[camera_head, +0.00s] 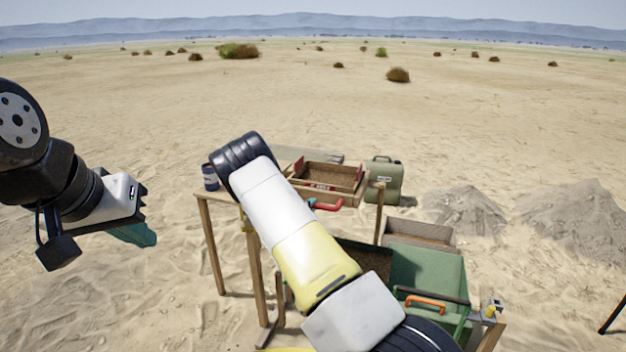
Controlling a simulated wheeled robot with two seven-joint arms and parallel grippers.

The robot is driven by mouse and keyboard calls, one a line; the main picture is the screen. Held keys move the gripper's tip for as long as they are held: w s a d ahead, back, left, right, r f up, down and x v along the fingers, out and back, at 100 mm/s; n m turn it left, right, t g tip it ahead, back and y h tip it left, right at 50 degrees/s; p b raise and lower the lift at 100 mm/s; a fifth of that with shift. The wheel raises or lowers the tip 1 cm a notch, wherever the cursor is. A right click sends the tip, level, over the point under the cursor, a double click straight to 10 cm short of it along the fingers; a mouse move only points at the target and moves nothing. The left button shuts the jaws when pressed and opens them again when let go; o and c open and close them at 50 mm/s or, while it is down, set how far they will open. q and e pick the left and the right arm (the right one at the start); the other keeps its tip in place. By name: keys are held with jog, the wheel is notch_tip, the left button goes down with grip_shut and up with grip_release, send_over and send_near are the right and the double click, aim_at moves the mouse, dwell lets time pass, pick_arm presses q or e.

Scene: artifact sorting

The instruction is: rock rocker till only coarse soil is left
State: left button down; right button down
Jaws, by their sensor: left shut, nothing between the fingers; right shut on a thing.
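The rocker appears to be the green box (428,268) at the lower right, with an orange handle (427,301) and a dark bar along its near side. My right arm crosses in front of its left part. My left gripper (140,234), with teal fingers, is shut and empty. It is in the air over sand at the left, well apart from the table and rocker. My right gripper is not visible; my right arm fills the lower middle, and what it grips cannot be seen.
A wooden table (215,196) holds a dark can (210,177) and a wooden tray (330,172). A red handle (327,205) shows by its front edge. A green jerrycan (384,181) stands behind. A wooden box (420,232) and grey soil piles (466,210) are at right.

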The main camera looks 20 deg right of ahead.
jog(key=c, duration=1.5)
grip_release()
jog(key=shift+s+a+f, duration=0.1)
jog(key=shift+s+f, duration=0.15)
jog(key=shift+f, duration=0.2)
jog(key=shift+o, duration=1)
jog(key=shift+w, duration=0.1)
jog(key=shift+r, duration=0.2)
jog(key=v, duration=0.8)
jog(key=shift+r, duration=0.2)
jog(key=shift+w, duration=0.15)
